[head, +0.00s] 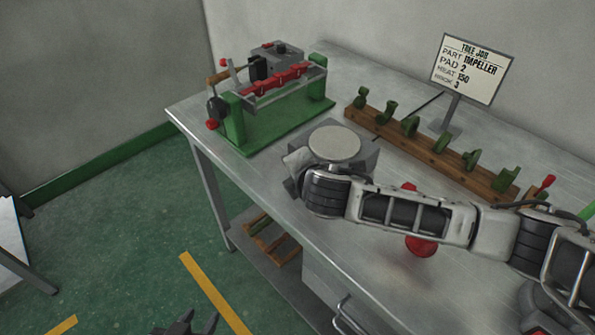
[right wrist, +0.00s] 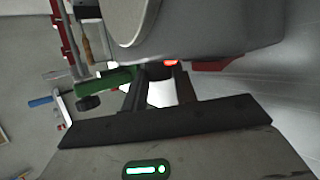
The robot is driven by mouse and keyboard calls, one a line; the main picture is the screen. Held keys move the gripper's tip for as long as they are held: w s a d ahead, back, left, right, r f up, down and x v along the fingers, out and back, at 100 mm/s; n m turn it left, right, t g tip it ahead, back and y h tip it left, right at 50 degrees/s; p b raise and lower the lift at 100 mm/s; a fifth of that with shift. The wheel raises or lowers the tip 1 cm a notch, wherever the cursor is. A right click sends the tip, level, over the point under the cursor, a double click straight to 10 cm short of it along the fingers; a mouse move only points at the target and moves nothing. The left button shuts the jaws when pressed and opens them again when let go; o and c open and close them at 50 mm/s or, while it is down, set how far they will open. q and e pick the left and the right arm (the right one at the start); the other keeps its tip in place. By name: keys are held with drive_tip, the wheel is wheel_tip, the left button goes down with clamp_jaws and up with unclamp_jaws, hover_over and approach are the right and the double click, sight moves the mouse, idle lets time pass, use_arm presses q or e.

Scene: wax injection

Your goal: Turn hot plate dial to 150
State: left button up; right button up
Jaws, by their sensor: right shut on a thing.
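The hot plate (head: 362,154) stands on the metal bench with a pale round top (head: 334,143). In the right wrist view its grey body (right wrist: 205,35) fills the top. My right gripper (right wrist: 158,88) is shut on the dark dial (right wrist: 158,71) at the hot plate's front, beside a small red light (right wrist: 170,62). The dial's markings cannot be read. In the head view my right arm hides the dial and the right gripper's fingers. My left gripper (head: 187,326) is open and empty, low over the floor at the bottom edge.
A sign (head: 468,68) reads heat 150. A green-based machine (head: 246,122) stands left of the hot plate. Behind it is a wooden rack (head: 428,153) with green pieces. A red round object (head: 421,246) shows just below my right arm. The bench's front left area is clear.

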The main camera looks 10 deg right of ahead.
idle(0.3)
drive_tip(key=o, duration=1)
drive_tip(key=shift+s, duration=0.1)
drive_tip(key=v, duration=1.6)
drive_tip(key=shift+s+d+f, duration=0.15)
drive_tip(key=shift+f, duration=0.15)
